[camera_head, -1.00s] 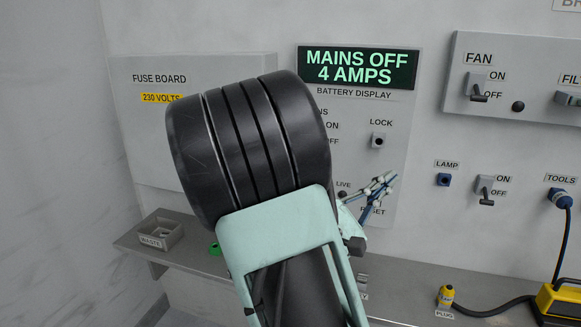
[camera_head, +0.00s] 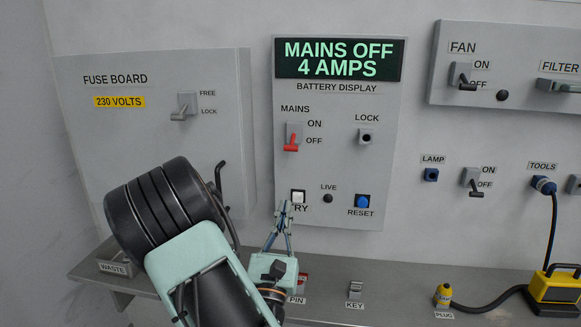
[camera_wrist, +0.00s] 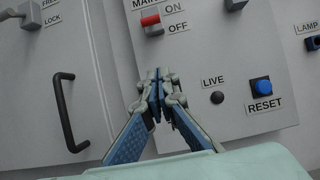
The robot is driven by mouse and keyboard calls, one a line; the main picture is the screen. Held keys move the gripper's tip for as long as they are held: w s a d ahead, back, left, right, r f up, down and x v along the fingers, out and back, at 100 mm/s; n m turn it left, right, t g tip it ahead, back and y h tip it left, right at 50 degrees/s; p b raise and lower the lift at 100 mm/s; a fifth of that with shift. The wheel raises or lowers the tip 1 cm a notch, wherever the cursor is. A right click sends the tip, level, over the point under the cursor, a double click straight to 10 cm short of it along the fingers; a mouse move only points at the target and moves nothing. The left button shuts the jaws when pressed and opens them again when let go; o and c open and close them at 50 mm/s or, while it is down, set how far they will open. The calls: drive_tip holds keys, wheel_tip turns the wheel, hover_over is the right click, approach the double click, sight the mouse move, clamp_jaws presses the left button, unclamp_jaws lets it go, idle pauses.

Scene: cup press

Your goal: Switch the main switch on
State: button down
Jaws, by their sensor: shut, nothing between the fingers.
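The mains switch (camera_head: 292,138) is on the grey panel (camera_head: 385,200) under the battery display. Its red lever points down toward OFF, and the display (camera_head: 338,60) reads "MAINS OFF 4 AMPS". In the wrist view the red lever (camera_wrist: 150,20) shows at the top, beyond the fingertips. My gripper (camera_head: 284,206) is shut and empty, in front of the panel's lower left, below the switch and apart from it. It partly overlaps the TRY button (camera_head: 298,196). In the wrist view its fingertips (camera_wrist: 161,82) meet below the switch.
The panel also has a lock (camera_head: 366,136), a live lamp (camera_head: 328,199) and a blue reset button (camera_head: 362,201). The fuse board (camera_head: 75,130) with its handle (camera_wrist: 66,115) stands out on the left. A shelf (camera_head: 405,285) below holds a key (camera_head: 355,289) and a yellow plug (camera_head: 444,295).

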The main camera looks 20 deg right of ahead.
sight(293, 140)
drive_tip(key=w+d+r+p, duration=0.1)
drive_tip(key=w+d+r, duration=0.3)
drive_tip(key=w+r, duration=0.2)
drive_tip(key=shift+w+d+r, duration=0.2)
drive_tip(key=shift+r, duration=1.2)
drive_tip(key=shift+a+r+p, duration=0.1)
drive_tip(key=shift+r+p, duration=0.05)
drive_tip(key=shift+p, duration=0.45)
drive_tip(key=shift+s+g+p, duration=0.1)
drive_tip(key=shift+g+p, duration=0.2)
drive_tip(key=shift+p, duration=0.15)
